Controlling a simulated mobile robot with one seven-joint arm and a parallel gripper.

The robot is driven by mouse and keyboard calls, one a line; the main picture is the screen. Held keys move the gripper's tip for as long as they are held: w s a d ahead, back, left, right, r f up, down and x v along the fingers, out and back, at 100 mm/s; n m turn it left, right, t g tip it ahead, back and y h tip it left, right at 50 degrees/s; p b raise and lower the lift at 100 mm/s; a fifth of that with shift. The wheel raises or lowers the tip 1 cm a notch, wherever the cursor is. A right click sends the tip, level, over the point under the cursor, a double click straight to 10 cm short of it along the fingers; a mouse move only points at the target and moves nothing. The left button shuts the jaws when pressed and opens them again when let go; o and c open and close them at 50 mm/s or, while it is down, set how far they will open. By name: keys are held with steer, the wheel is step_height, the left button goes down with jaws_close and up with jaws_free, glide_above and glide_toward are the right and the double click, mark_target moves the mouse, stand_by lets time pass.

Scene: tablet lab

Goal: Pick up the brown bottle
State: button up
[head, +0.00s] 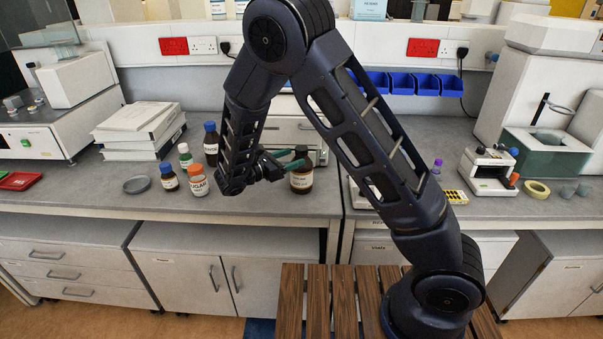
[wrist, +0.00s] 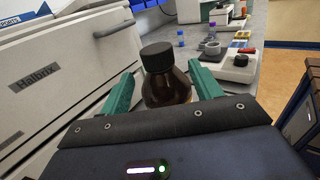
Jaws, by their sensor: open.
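A brown bottle (head: 301,181) with a white label stands on the grey bench, beside the tip of my arm. In the wrist view the brown bottle (wrist: 170,92) shows its dark cap and brown shoulder. My gripper (head: 288,163) is at the bottle's upper part. In the wrist view its green fingers stand apart, one on each side of the bottle. I cannot tell whether either finger touches it. The bottle's lower part is hidden by the gripper body in the wrist view.
A white cabinet (wrist: 75,60) is close on the left in the wrist view. The bench front edge is near.

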mark_target(306, 152)
steer(key=shift+x, duration=3.25)
steer(key=shift+r, duration=0.15)
jaws_close()
